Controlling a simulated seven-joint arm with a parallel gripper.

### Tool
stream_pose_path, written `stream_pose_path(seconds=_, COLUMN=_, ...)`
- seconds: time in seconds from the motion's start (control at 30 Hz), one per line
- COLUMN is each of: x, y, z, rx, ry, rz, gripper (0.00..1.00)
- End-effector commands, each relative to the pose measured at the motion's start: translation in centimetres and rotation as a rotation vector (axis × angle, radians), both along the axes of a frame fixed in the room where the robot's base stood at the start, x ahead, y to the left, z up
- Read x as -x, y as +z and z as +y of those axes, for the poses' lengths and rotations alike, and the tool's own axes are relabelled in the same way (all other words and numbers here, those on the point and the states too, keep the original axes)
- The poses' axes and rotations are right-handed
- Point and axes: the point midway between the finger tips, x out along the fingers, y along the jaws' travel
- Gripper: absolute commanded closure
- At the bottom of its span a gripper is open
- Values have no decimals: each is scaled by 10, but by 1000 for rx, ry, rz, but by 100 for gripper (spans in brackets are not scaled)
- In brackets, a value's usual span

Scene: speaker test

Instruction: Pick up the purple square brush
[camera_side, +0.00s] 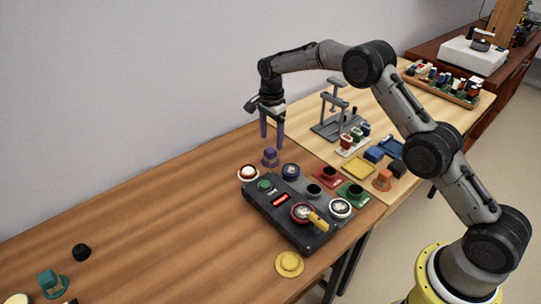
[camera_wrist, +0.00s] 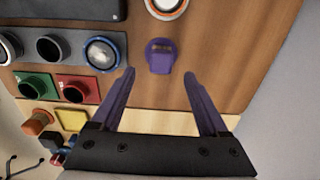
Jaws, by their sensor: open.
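The purple square brush (camera_side: 270,157) stands on the brown wooden table, near its back edge, with a square upper part on a round base. In the wrist view the purple brush (camera_wrist: 160,56) lies just beyond the fingertips, roughly midway between them. My gripper (camera_side: 272,146) is above the brush and points down. Its two purple fingers (camera_wrist: 159,74) are apart with nothing between them. The gripper does not appear to touch the brush.
A dark panel (camera_side: 256,205) with buttons lies in front. Red (camera_side: 327,177) and green (camera_side: 352,194) holders are to the right. The table's left middle is mostly clear.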

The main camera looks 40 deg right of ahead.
Motion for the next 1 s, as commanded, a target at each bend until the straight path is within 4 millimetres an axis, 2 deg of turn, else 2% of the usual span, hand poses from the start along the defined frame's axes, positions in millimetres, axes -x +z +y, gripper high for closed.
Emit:
stream_pose_path(seconds=0.17, x=0, y=-11, z=1, rx=0, ry=0, rz=1, gripper=22)
stream_pose_path(seconds=0.5, x=-1, y=-54, z=2, rx=0, ry=0, rz=1, gripper=22)
stream_pose_path(seconds=0.8, x=-1, y=-58, z=2, rx=0, ry=0, rz=-1, gripper=22)
stream_pose_path(seconds=1.0, x=-1, y=-58, z=2, rx=0, ry=0, rz=-1, gripper=58)
